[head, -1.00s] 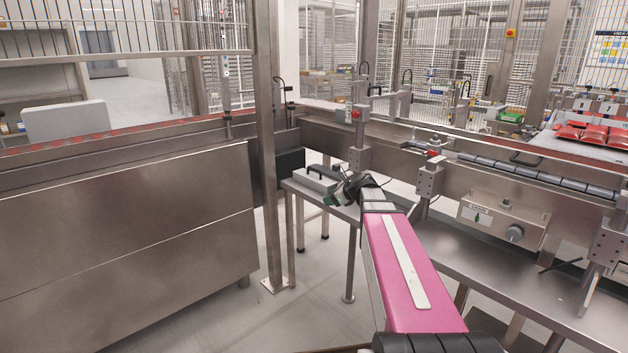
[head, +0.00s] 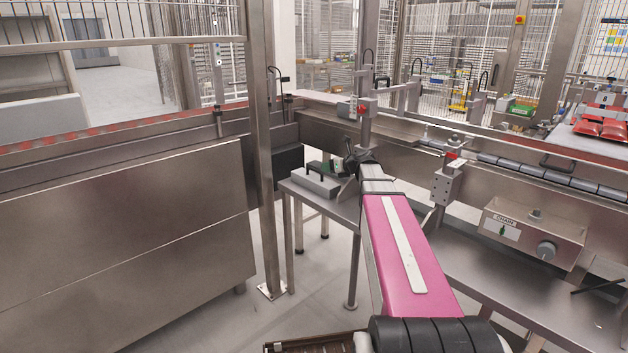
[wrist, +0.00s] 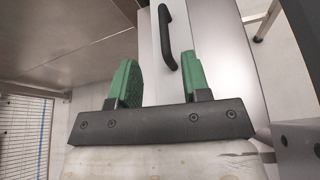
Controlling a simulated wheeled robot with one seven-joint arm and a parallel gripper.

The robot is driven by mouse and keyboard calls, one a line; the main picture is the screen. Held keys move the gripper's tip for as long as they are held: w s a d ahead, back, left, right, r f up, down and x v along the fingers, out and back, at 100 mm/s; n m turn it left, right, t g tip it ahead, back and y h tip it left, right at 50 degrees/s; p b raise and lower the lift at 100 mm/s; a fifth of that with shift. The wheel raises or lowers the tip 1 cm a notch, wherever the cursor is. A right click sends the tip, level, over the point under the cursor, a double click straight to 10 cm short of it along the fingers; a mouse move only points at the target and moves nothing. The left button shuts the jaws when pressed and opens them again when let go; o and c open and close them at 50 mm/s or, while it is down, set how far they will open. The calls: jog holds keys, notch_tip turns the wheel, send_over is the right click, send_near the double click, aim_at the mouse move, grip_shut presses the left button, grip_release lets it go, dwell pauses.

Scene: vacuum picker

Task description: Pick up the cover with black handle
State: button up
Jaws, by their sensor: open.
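The cover (head: 316,184) is a grey metal box-like piece with a black handle on top. It lies on the left end of the steel table in the head view. In the wrist view the pale cover (wrist: 150,50) is ahead of my gripper (wrist: 160,78), and its black handle (wrist: 167,38) stands beyond and between the two green fingertips. My gripper is open and empty, with the fingers apart on either side of the handle's line. In the head view my gripper (head: 330,168) is small, close to the cover and partly hidden by my own arm.
The steel table (head: 465,275) runs to the right below a conveyor. A metal post (head: 262,150) stands left of the cover. A control box with a knob (head: 533,235) and brackets are on the right. Open floor (head: 225,315) lies in front.

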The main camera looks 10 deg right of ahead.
aim_at(315, 178)
jog(key=x, duration=0.9)
jog(key=shift+w+d+f, duration=0.1)
jog(key=shift+w+f, duration=0.1)
jog(key=shift+f, duration=0.05)
grip_shut()
